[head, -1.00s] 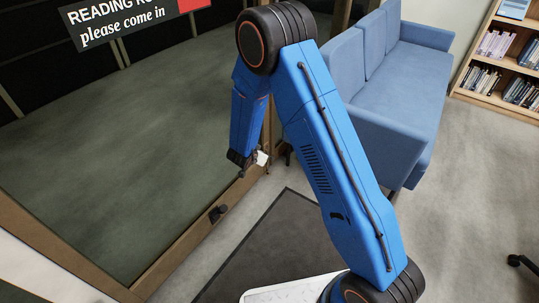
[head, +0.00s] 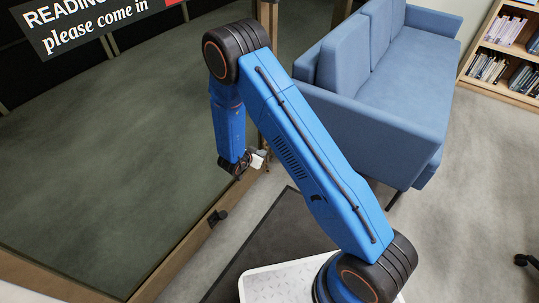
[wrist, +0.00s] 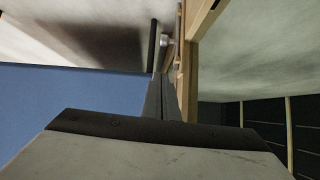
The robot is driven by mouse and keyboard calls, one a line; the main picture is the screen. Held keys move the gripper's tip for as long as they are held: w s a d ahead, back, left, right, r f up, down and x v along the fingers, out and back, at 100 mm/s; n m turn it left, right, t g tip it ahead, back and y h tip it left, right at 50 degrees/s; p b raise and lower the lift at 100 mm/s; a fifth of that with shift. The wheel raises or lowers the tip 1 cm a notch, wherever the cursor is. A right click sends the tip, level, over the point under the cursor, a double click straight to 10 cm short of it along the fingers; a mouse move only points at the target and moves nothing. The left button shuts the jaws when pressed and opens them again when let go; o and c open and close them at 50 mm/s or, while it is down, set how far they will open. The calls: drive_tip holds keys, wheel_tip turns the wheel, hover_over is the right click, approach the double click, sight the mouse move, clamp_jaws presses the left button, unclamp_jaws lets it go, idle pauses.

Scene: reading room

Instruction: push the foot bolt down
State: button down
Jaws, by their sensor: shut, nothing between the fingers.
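The foot bolt seems to be the small dark fitting (head: 217,217) low on the brown bottom rail of the glass door (head: 190,245). In the wrist view a dark bar with a pale round stub (wrist: 166,41) shows beside the wooden door edge; it looks like the same bolt, seen past the fingertips. My gripper (head: 238,172) hangs at the end of the blue arm, above and slightly right of the fitting in the head picture. Its fingers (wrist: 162,98) are shut and empty in the wrist view. They look apart from the bolt, but the exact gap is unclear.
A dark doormat (head: 275,245) lies on the grey floor right of the door. A blue sofa (head: 400,75) stands beyond my arm, close to the door frame. A bookcase (head: 505,50) stands at the far right. Open floor (head: 450,200) lies at the right.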

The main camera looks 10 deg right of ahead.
hover_over(271, 155)
drive_tip(key=s+a, duration=0.1)
drive_tip(key=s, duration=0.2)
wheel_tip(271, 155, down, 6)
drive_tip(key=shift+w+d+f, duration=0.1)
drive_tip(key=shift+w+f, duration=0.05)
drive_tip(key=shift+f, duration=0.8)
drive_tip(key=shift+w+d+f, duration=0.1)
drive_tip(key=shift+f, duration=0.85)
drive_tip(key=shift+f, duration=0.15)
drive_tip(key=shift+a+f, duration=0.1)
drive_tip(key=shift+f, duration=2.55)
